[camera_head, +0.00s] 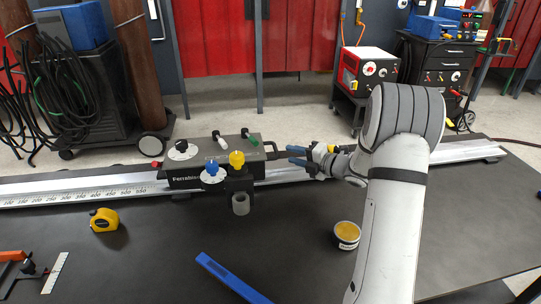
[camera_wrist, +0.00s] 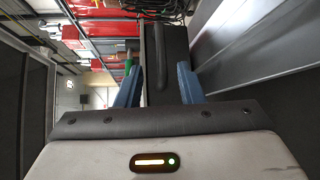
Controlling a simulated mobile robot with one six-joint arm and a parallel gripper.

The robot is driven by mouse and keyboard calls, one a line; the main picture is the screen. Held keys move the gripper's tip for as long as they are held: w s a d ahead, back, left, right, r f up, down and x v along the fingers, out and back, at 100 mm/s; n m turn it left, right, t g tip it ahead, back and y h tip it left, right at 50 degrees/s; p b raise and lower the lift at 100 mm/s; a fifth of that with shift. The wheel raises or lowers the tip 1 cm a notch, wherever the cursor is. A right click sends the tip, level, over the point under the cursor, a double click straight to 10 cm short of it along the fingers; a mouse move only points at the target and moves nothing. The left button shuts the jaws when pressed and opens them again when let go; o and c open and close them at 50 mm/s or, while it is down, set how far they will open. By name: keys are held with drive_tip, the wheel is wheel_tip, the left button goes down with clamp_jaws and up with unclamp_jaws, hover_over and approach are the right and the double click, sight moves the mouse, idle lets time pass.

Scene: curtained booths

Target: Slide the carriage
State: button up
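The carriage (camera_head: 210,170) is a dark block on a long pale rail (camera_head: 100,190) with a printed scale. It carries several knobs and small levers, among them a blue knob (camera_head: 211,168) and a yellow knob (camera_head: 237,160). A dark loop handle (camera_head: 272,151) sticks out from its right end. My gripper (camera_head: 293,155) is just right of the handle, blue fingers pointing left toward it. In the wrist view, my open gripper (camera_wrist: 157,82) has one finger on each side of the handle bar (camera_wrist: 157,50), with gaps on both sides. How far the bar reaches between the fingers is unclear.
The rail runs on to the right behind my arm. A yellow tape measure (camera_head: 104,220), a blue bar (camera_head: 232,278) and a small round tin (camera_head: 346,235) lie on the dark table in front of the rail. Red curtains (camera_head: 215,40) and equipment carts stand behind.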

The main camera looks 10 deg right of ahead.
sight(275, 149)
drive_tip(key=shift+w+a+f, duration=0.1)
drive_tip(key=shift+w+f, duration=0.15)
drive_tip(key=shift+w, duration=0.05)
drive_tip(key=x, duration=0.7)
drive_tip(key=shift+a, duration=0.2)
drive_tip(key=shift+r, duration=0.1)
clamp_jaws()
